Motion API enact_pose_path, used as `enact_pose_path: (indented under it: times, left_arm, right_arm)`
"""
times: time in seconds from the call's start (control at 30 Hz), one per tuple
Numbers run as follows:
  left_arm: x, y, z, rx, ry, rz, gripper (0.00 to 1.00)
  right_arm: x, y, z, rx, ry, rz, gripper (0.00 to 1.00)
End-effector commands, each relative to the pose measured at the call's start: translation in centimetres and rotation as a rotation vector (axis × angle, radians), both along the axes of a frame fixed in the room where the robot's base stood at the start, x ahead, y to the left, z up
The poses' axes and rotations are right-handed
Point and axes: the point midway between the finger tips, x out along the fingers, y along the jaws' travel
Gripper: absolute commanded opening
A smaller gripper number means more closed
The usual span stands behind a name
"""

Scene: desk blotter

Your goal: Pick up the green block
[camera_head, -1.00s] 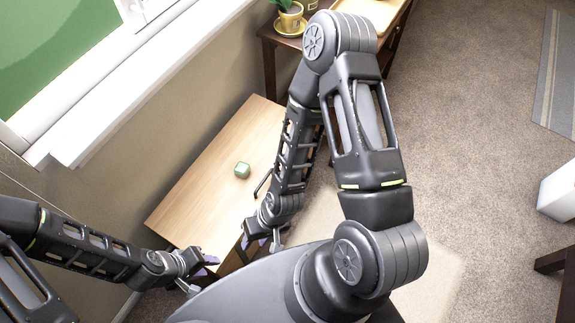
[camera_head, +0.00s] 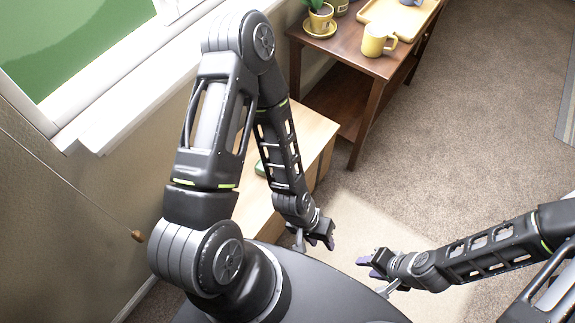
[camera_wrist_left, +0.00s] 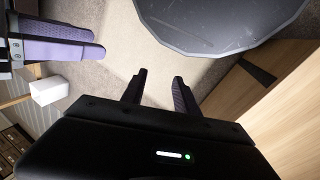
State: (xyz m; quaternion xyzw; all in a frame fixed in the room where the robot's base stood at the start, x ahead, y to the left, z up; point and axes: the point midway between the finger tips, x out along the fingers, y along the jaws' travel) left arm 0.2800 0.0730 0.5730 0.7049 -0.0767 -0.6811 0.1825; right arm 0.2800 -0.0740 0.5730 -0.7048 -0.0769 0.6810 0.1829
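The green block (camera_head: 259,168) shows as a small green patch on the light wooden desk (camera_head: 316,125). Most of it is hidden behind my left arm in the head view. My left gripper (camera_head: 322,240) is past the right side of the desk, over the beige rug, apart from the block. In the left wrist view its two fingers (camera_wrist_left: 158,88) stand apart with nothing between them. My right gripper (camera_head: 372,263) is further right over the rug, away from the desk. Its purple fingers (camera_wrist_left: 62,40) also show in the left wrist view, seen side-on, so their gap is unclear.
A dark side table (camera_head: 352,80) stands beyond the desk with a potted plant (camera_head: 320,14), a yellow mug (camera_head: 377,40) and a tray (camera_head: 398,20). The window wall (camera_head: 70,200) runs along the left. The carpet (camera_head: 470,130) at the right is open.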

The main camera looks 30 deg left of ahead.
Motion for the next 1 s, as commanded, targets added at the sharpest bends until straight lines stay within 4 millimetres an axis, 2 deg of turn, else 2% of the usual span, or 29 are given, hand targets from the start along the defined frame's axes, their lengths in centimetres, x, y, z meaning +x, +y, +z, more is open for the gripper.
enact_pose_path:
  times: [0.33, 0.47, 0.57, 0.67, 0.77, 0.8, 0.9, 1.0]
  left_arm:
    - [0.0, 0.0, 0.0, 0.0, 0.0, 0.001, 0.36]
    - [0.7, 0.6, -0.7, 0.011, -0.004, -0.001, 0.47]
    - [2.8, 2.7, -2.5, 0.044, -0.012, -0.012, 0.55]
    - [6.5, 7.1, -5.1, 0.107, -0.02, -0.034, 0.63]
    - [10.9, 13.5, -7.0, 0.188, -0.019, -0.059, 0.71]
    - [12.6, 16.4, -7.3, 0.223, -0.018, -0.068, 0.71]
    - [15.6, 23.3, -6.7, 0.298, 0.001, -0.084, 0.71]
    - [16.9, 28.2, -5.2, 0.346, 0.022, -0.091, 0.71]
  right_arm:
    - [0.0, 0.0, 0.0, 0.0, 0.0, 0.0, 0.36]
    - [0.0, 0.0, -0.5, 0.0, 0.0, 0.0, 0.36]
    - [0.0, 0.0, -2.0, 0.0, -0.001, 0.001, 0.36]
    - [0.0, 0.0, -4.5, 0.0, -0.001, 0.001, 0.36]
    - [0.0, 0.0, -7.4, -0.001, -0.001, 0.002, 0.36]
    - [0.0, 0.0, -8.5, -0.001, -0.001, 0.002, 0.36]
    - [0.0, -0.1, -10.9, -0.001, -0.001, 0.003, 0.36]
    - [0.0, -0.1, -12.2, -0.001, -0.002, 0.003, 0.36]
